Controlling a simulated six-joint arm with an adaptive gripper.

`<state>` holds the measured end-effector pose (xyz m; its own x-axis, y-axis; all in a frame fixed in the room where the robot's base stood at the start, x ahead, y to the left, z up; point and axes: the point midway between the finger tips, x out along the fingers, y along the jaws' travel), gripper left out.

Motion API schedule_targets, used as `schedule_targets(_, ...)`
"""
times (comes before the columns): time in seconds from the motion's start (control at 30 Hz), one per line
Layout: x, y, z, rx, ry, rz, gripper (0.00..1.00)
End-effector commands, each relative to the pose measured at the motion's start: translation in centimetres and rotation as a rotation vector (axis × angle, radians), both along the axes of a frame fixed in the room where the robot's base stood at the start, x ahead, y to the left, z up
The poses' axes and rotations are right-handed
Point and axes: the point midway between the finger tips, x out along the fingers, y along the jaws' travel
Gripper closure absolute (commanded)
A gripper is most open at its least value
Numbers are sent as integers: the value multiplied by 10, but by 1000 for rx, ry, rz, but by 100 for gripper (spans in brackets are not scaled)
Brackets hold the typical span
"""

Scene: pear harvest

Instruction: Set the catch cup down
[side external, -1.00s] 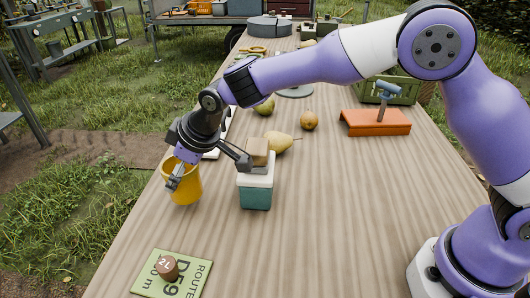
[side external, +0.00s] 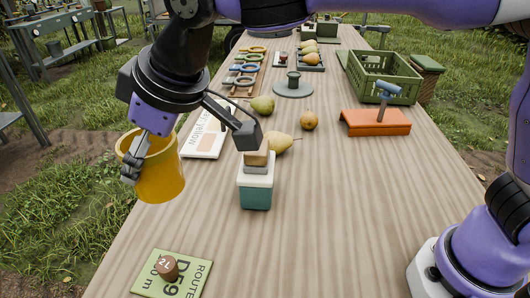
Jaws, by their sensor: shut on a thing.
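The orange-yellow catch cup (side external: 164,172) is upright or nearly so at the left of the side external view. It appears raised above the table's left edge. My gripper (side external: 131,172) is shut on the cup's wall at its left side, near the rim. The far finger is partly hidden by the cup. A dark bracket on my gripper reaches right, over the teal and white box.
The teal box (side external: 256,192) with a tan block on top stands right of the cup. A green route card (side external: 188,284) with a brown weight lies in front. Pears (side external: 280,142), a white booklet (side external: 207,138) and an orange stand (side external: 376,123) lie behind. The table's middle right is clear.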

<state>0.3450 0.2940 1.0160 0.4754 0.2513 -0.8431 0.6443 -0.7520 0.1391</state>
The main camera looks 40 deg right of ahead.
Motion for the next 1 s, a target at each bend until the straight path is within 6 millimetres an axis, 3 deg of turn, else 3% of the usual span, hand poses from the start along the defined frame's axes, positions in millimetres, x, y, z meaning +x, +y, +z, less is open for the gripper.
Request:
schedule_targets(0.27,15,-60,-6,-3,2,-286,52)
schedule_targets(0.37,19,-91,-8,-3,1,-439,52)
schedule_targets(0.5,17,-152,-10,-3,1,-733,52)
schedule_targets(0.73,-21,-268,-9,-2,2,-1368,52)
schedule_targets(0.9,-57,-316,-7,-2,1,-1701,52)
schedule_targets(1.0,-73,-332,-5,-1,2,-1831,52)
